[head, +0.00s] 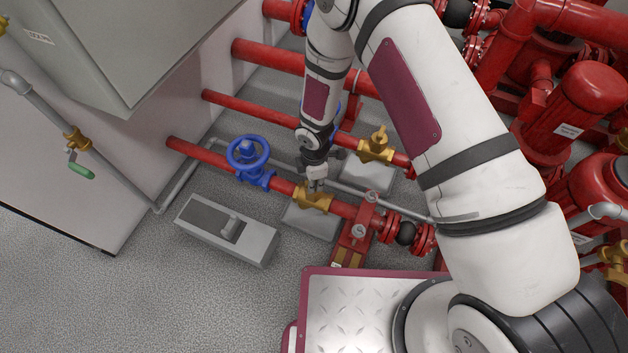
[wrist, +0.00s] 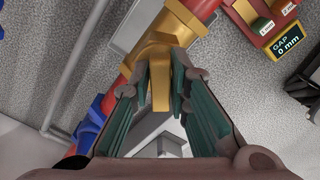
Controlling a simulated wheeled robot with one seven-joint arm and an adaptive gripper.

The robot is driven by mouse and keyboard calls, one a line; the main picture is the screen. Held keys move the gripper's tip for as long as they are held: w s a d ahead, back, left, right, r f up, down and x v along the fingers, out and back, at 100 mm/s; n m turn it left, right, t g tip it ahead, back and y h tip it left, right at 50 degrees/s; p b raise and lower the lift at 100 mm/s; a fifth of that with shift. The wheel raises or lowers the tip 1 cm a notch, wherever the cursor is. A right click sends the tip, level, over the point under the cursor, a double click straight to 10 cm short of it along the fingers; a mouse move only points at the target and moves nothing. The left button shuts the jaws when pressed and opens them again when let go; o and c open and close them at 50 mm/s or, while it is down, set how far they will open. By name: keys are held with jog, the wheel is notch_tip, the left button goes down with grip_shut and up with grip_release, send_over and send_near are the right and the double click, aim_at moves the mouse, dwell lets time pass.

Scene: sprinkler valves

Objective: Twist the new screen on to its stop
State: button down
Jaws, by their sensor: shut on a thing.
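A brass strainer body (head: 313,200) sits in the red pipe, and it also shows in the wrist view (wrist: 160,48). My gripper (head: 317,184) comes down on it from above. In the wrist view the teal-padded fingers (wrist: 162,88) are shut on an upright brass tab (wrist: 160,92), which looks like the grip of the new screen. The tab stands against the brass body. The screen's mesh is not visible; I cannot see inside the body. A small display (wrist: 288,38) reads "GAP 0 mm".
A blue handwheel valve (head: 248,160) stands on the same pipe to the left. A grey box (head: 228,232) lies on the floor in front. A second brass fitting (head: 376,148) is behind. Red flanges (head: 388,226) and pumps crowd the right. Floor at the lower left is clear.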

jog(key=shift+w+m, duration=0.15)
jog(key=shift+m, duration=0.35)
jog(key=c, duration=1.4)
grip_release()
jog(key=shift+c, duration=0.2)
jog(key=shift+r, duration=0.15)
notch_tip(320, 180, up, 12)
